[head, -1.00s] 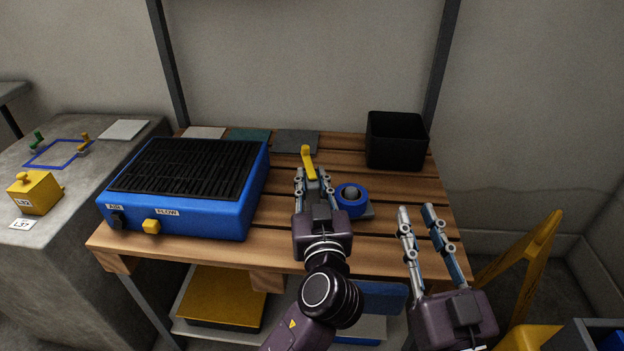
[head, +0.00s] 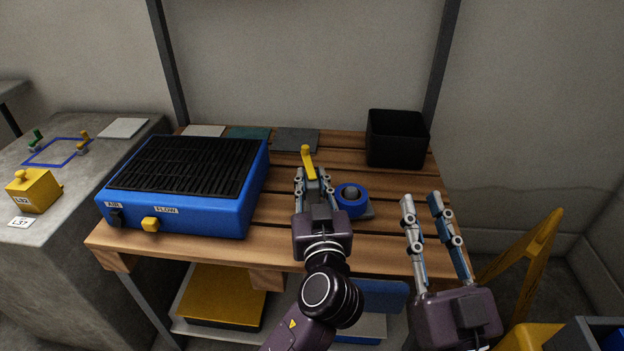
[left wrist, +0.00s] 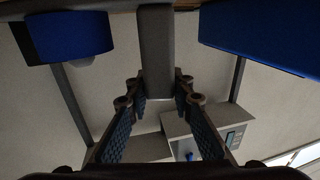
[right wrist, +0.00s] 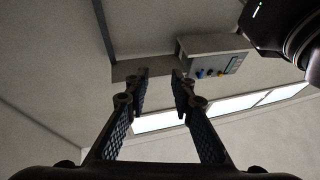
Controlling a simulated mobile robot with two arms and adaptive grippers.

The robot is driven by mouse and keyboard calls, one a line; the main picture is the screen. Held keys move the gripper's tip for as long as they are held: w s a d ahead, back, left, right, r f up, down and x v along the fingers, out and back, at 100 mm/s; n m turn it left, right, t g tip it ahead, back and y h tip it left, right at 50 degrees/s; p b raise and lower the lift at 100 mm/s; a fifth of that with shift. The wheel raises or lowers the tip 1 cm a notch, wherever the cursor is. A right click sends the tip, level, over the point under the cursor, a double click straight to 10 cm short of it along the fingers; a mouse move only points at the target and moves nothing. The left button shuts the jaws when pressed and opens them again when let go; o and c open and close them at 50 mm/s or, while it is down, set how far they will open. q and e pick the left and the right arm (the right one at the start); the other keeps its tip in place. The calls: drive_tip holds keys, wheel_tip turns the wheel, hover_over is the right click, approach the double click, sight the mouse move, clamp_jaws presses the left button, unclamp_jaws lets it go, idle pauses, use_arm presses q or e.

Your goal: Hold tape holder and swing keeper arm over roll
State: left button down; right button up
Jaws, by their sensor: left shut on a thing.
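The tape holder stands on the wooden slatted bench. Its blue tape roll (head: 351,201) lies around a grey hub, on a grey base (head: 367,212). The yellow keeper arm (head: 308,160) points up and away at the left of the roll, not over it. My left gripper (head: 314,178) is shut on the holder's grey post (left wrist: 156,50), beside the roll. The roll also shows in the left wrist view (left wrist: 72,38). My right gripper (head: 421,197) is open and empty, right of the roll near the bench's right front edge. Its fingers stand apart in the right wrist view (right wrist: 160,76).
A blue unit with a black grille (head: 185,190) fills the bench's left side. A black open bin (head: 397,138) stands at the back right. Flat pads (head: 297,140) lie along the back. A yellow folding stand (head: 525,265) is right of the bench. Slats right of the roll are clear.

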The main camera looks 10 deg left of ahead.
drive_tip(key=shift+s+r+t+b, duration=0.15)
drive_tip(key=shift+s+r+t, duration=0.3)
drive_tip(key=shift+r, duration=0.3)
drive_tip(key=shift+s+r+t+b, duration=0.15)
drive_tip(key=shift+s+r+t, duration=0.25)
drive_tip(key=shift+r, duration=0.35)
idle(0.8)
drive_tip(key=shift+o, duration=0.5)
